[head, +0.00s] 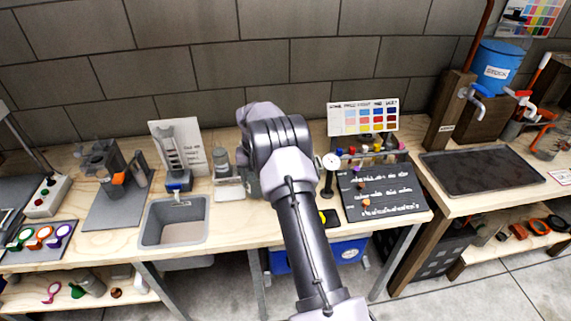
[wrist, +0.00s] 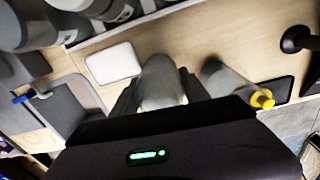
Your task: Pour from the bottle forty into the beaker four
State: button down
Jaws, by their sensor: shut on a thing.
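My gripper (wrist: 160,98) shows in the wrist view, with its dark fingers on either side of a grey-beige vessel (wrist: 160,78) and shut on it. In the head view my arm hides the gripper and most of what it holds. I can read no number on the vessel, so I cannot tell whether it is bottle forty. To its right in the wrist view is a grey vessel (wrist: 224,80) beside a yellow round part (wrist: 262,99). A yellow part on a black pad (head: 328,216) shows beside my arm in the head view. I cannot identify beaker four.
A grey sink (head: 174,222) is at left. A grey cylinder (head: 221,158) stands by a white device (head: 229,188). A round dial on a stand (head: 330,163) and a dark board (head: 381,191) with small coloured pieces are right of my arm. A black tray (head: 487,170) lies farther right.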

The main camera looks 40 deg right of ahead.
jog(key=r+p, duration=0.1)
jog(key=p, duration=0.3)
jog(key=r+p, duration=0.1)
jog(key=p, duration=0.3)
jog(key=shift+s+t+p, duration=0.3)
jog(key=shift+s+p, duration=0.05)
jog(key=p, duration=0.5)
jog(key=shift+s+r+t+y, duration=0.15)
jog(key=shift+r+t+y, duration=0.15)
jog(key=shift+r+y, duration=0.1)
jog(key=shift+d+r+t+p, duration=0.2)
jog(key=shift+t+p, duration=0.1)
jog(key=shift+p, duration=0.65)
jog(key=shift+s+d+r+t+y+p, duration=0.1)
jog(key=shift+s+r+t+y+p, duration=0.2)
jog(key=shift+r+t+y, duration=0.35)
jog(key=r+t+b, duration=0.1)
jog(key=b, duration=0.1)
jog(key=s+r+t+y+b, duration=0.1)
jog(key=b, duration=0.1)
jog(key=shift+d+b, duration=0.3)
jog(key=shift+d, duration=0.1)
jog(key=shift+s+r+t+y+b, duration=0.1)
jog(key=shift+r+t+y+b, duration=0.2)
jog(key=shift+r, duration=0.2)
jog(key=shift+s+d+r+b, duration=0.1)
jog(key=shift+s+r+b, duration=0.05)
jog(key=shift+b, duration=0.55)
